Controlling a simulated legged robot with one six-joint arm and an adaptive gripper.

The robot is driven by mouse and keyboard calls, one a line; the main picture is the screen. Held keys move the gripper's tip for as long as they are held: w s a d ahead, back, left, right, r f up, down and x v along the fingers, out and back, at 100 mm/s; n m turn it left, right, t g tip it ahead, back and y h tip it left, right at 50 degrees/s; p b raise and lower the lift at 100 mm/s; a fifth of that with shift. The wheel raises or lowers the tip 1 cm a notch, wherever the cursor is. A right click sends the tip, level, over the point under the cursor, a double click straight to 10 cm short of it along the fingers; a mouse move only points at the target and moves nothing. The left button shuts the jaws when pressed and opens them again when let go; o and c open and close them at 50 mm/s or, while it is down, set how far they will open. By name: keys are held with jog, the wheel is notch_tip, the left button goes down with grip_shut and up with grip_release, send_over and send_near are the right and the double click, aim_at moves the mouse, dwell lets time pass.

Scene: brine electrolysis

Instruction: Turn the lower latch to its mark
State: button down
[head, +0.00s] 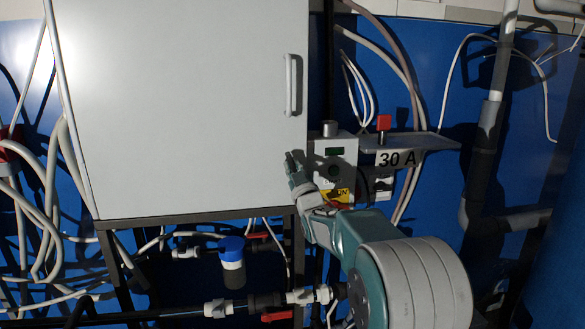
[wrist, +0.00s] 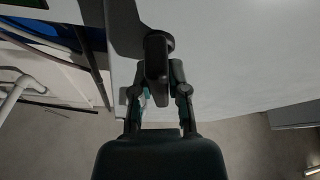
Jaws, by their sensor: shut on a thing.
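The lower latch (wrist: 157,52) is a dark, elongated handle on the face of a light grey cabinet door, near the door's edge. In the wrist view it lies nearly upright in the picture, with its far end on a round dark base. My gripper (wrist: 160,85) has its two fingers on either side of the latch's near end and is shut on it. In the head view my gripper (head: 293,167) is at the lower right edge of the cabinet door (head: 190,110). The latch cannot be made out clearly there. I cannot make out its mark.
A white door handle (head: 291,85) is above my gripper. Right of the door are a control box (head: 333,150), a shelf with a red knob (head: 384,122) and a "30 A" label (head: 397,159). Pipes, red-handled valves and a blue-capped filter (head: 232,262) lie below.

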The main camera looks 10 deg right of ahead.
jog(key=shift+f+m+h, duration=0.25)
jog(key=shift+m+h, duration=0.5)
jog(key=shift+m, duration=0.65)
jog(key=shift+f+m+h, duration=0.2)
jog(key=shift+m+h, duration=0.55)
jog(key=shift+m, duration=0.65)
jog(key=c, duration=0.6)
grip_release()
jog(key=shift+w, duration=0.15)
jog(key=shift+c, duration=0.2)
jog(key=shift+a+r, duration=0.1)
jog(key=shift+r, duration=0.1)
jog(key=v, duration=1.2)
jog(key=shift+f, duration=0.3)
